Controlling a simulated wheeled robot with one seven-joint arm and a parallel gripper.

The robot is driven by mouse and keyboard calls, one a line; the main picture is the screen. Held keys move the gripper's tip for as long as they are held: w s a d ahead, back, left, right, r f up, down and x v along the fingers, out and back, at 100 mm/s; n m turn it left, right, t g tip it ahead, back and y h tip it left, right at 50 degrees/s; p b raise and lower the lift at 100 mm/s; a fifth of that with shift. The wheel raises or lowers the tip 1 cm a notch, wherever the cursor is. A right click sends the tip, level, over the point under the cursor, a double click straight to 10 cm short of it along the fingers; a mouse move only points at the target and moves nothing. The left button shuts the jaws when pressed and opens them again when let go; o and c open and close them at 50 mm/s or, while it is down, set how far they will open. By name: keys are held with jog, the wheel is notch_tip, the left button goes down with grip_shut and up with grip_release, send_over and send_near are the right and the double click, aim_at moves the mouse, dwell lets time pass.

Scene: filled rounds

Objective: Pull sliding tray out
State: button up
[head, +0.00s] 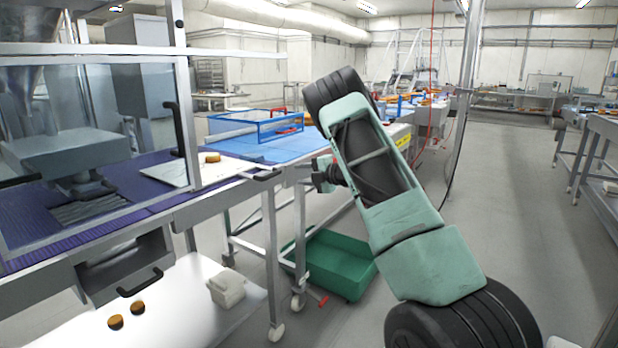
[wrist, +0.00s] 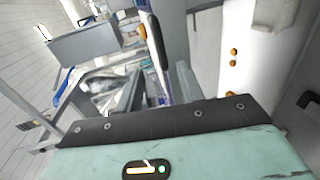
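A grey metal tray or drawer (head: 122,262) sits under the machine at the left of the head view, with a black bar handle (head: 140,283) on its front. I cannot tell for sure that this is the sliding tray. A dark handle shows at the right edge of the wrist view (wrist: 311,98). My gripper (head: 322,176) is a small dark shape left of my arm in the head view, well to the right of the drawer and apart from it.
A white lower shelf (head: 190,305) holds two orange-brown rounds (head: 126,314) and a white bundle (head: 226,288). A pale plate (head: 176,174) with a round lies on the purple belt. A green crate (head: 335,265) stands on the floor. The aisle (head: 510,200) at right is clear.

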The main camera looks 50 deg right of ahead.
jog(key=shift+v, duration=1.1)
